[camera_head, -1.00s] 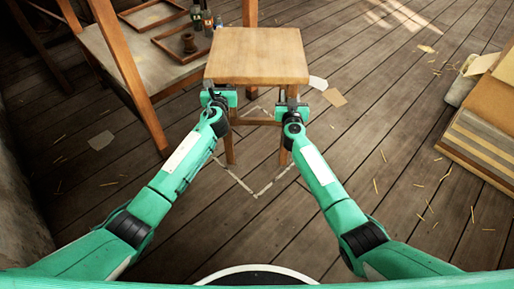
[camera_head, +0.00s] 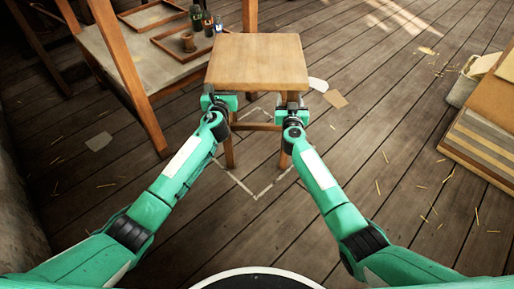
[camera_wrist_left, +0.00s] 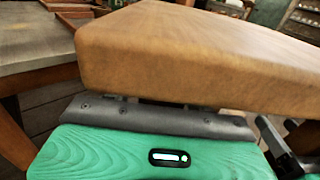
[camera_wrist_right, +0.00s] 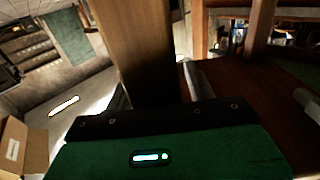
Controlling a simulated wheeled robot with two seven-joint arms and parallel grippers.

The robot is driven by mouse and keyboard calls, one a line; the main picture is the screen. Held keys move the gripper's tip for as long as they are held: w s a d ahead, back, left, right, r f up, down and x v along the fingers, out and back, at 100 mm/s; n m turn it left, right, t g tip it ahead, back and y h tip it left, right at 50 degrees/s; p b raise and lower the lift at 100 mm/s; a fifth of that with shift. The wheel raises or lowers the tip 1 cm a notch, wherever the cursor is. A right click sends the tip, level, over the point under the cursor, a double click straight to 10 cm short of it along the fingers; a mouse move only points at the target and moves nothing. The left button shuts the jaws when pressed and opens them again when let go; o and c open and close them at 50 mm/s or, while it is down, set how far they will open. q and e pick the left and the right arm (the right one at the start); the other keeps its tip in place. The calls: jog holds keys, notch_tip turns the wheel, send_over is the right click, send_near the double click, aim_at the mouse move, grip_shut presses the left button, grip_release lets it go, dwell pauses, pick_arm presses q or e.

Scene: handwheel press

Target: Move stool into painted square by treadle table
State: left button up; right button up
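The wooden stool (camera_head: 257,62) stands upright in front of me over the pale painted square (camera_head: 240,183) on the floor. Its two near feet show inside the outline; the far feet are mostly hidden. My left gripper (camera_head: 217,98) is at the near left leg, just under the seat. In the left wrist view the seat edge (camera_wrist_left: 190,55) fills the middle and hides the fingertips. My right gripper (camera_head: 292,108) is at the near right leg. In the right wrist view that leg (camera_wrist_right: 135,45) stands between its fingers. The treadle table (camera_head: 165,72) is at the left, close beside the stool.
Bottles (camera_head: 196,18) and wooden trays (camera_head: 150,14) are on the treadle table. Its near leg (camera_head: 128,75) comes close to my left arm. Stacked boards (camera_head: 487,135) stand at the right.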

pick_arm(q)
jog(key=s, duration=1.2)
pick_arm(e)
jog(key=s, duration=1.2)
pick_arm(q)
jog(key=shift+a, duration=0.1)
pick_arm(e)
jog(key=shift+a, duration=0.1)
